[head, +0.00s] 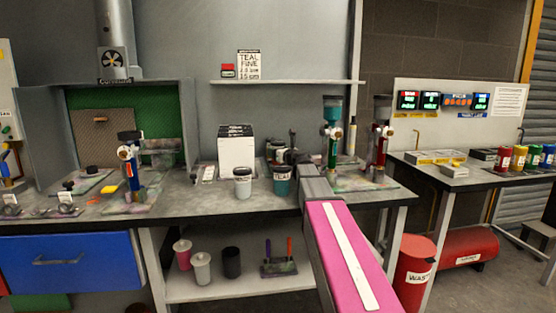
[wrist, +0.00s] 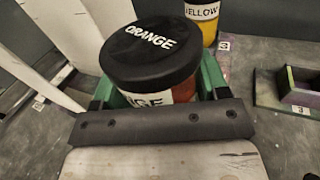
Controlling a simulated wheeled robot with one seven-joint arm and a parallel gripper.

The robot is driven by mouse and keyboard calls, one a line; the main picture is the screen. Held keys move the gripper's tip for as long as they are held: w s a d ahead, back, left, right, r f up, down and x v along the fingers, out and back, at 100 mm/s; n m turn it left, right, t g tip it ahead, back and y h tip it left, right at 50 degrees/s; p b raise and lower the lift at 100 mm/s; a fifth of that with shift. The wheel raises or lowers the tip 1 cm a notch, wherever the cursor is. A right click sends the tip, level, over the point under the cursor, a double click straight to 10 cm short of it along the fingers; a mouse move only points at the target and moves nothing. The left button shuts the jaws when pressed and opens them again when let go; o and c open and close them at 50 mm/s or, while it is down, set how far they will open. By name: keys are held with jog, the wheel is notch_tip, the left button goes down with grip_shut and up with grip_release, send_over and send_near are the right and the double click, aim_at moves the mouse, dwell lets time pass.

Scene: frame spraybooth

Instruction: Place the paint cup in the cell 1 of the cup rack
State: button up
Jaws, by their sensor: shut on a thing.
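A paint cup with a black lid marked ORANGE (wrist: 152,58) fills the upper middle of the wrist view. My gripper (wrist: 157,84) is shut on it, with a green finger on each side. Part of its white label and orange body shows below the lid. The cup looks upright; whether it touches the surface below is hidden. In the head view my arm covers most of the gripper, and I cannot make out the held cup clearly. I cannot identify the cup rack or its cell 1 with certainty in either view.
A yellow cup (wrist: 202,20) stands behind the held cup, near a tag marked 3. A dark tray with a raised box (wrist: 302,88) is at the right. On the bench, a white cup (head: 242,183) and teal cup (head: 282,181) stand left of my arm.

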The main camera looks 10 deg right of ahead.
jog(key=shift+f, duration=1.55)
jog(key=o, duration=1)
jog(key=v, duration=1.2)
